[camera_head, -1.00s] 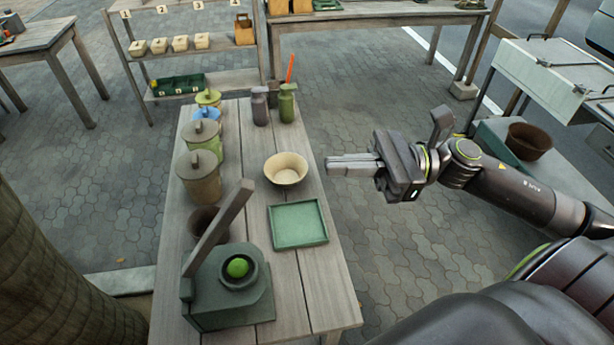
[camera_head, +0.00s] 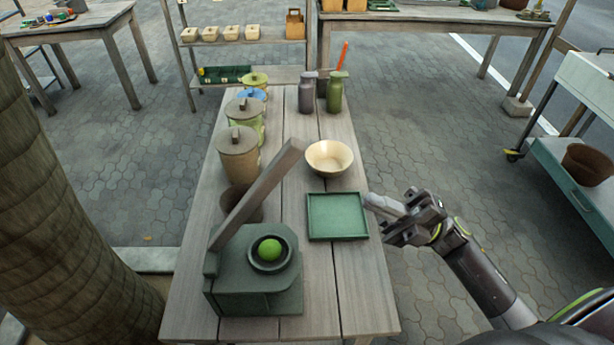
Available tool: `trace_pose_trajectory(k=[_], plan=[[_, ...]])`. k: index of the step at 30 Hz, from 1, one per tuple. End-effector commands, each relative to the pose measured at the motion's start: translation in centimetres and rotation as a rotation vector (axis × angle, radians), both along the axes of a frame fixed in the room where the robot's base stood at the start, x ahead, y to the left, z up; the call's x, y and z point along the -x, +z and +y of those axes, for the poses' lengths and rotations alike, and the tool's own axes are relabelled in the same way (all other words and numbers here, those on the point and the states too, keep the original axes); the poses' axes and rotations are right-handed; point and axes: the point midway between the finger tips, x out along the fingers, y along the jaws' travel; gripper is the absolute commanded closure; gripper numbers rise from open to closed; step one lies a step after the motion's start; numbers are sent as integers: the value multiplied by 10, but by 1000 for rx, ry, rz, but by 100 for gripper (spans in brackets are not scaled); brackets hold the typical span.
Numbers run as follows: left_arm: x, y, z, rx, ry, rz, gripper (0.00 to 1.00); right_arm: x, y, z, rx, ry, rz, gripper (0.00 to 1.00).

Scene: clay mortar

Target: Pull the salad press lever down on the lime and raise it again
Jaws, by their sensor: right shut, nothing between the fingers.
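The green salad press (camera_head: 240,290) stands at the near end of the wooden table. Its long grey-brown lever (camera_head: 262,190) is raised, slanting up to the right from a hinge at the press's left side. The green lime (camera_head: 269,249) sits in the round dark cup on top of the press. My right gripper (camera_head: 368,199) is shut and empty, just right of the green tray, near the table's right edge. It is apart from the lever. My left gripper is not in view.
A green tray (camera_head: 337,235) and a cream bowl (camera_head: 329,157) lie right of the lever. A dark pot (camera_head: 243,203) stands behind it, partly hidden. Lidded jars (camera_head: 238,152) line the table's left side. Two bottles (camera_head: 335,92) stand farther back. A tree trunk (camera_head: 60,200) rises at left.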

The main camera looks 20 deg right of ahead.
Motion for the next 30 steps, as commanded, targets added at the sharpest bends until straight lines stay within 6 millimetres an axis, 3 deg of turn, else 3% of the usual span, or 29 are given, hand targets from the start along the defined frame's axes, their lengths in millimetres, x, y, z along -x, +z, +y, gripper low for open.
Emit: trace_pose_trajectory(k=[18,30], plan=[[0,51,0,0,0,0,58,-24,64,83,-4,-1,-3,100],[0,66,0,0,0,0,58,-32,78,109,1,-3,-2,100]])
